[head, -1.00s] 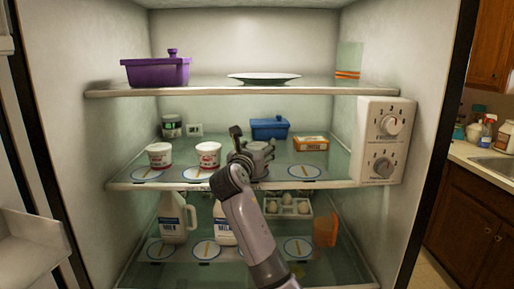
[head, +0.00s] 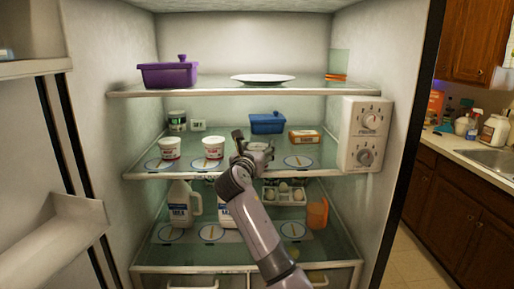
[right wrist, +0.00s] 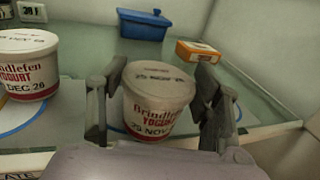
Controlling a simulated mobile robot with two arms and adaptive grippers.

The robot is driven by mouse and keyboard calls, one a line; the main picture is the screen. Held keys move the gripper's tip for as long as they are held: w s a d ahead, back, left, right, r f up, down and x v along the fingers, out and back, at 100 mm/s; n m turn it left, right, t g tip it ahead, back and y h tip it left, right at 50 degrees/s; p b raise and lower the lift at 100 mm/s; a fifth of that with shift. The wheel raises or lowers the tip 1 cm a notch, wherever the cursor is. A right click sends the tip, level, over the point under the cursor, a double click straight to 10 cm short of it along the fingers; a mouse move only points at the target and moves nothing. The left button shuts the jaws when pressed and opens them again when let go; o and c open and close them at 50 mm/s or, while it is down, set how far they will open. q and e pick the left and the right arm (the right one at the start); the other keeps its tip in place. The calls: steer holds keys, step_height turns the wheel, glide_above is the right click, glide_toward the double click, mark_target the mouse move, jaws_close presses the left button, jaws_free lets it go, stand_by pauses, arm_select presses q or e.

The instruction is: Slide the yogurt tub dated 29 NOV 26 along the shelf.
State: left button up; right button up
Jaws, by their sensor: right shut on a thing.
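The yogurt tub (right wrist: 158,112), white with red print and a date reading 29 NOV, stands between the fingers of my right gripper (right wrist: 165,105) in the right wrist view. The gripper is shut on it. In the head view my right gripper (head: 253,146) is over the middle shelf (head: 330,171) and largely hides this tub. A second yogurt tub (right wrist: 26,70), dated DEC 26, stands to its left. Two similar tubs show left of the gripper in the head view, the nearer one (head: 213,148) and the far left one (head: 170,149). My left gripper is not in view.
Round marked discs lie along the shelf front; the right one (head: 298,162) is bare. Behind are a blue box (head: 267,124), an orange-white carton (head: 304,137), a dark jar (head: 177,121) and a small display (head: 198,126). The dial panel (head: 365,135) bounds the right side.

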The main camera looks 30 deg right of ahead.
steer(key=o, duration=1.4)
steer(key=v, duration=1.2)
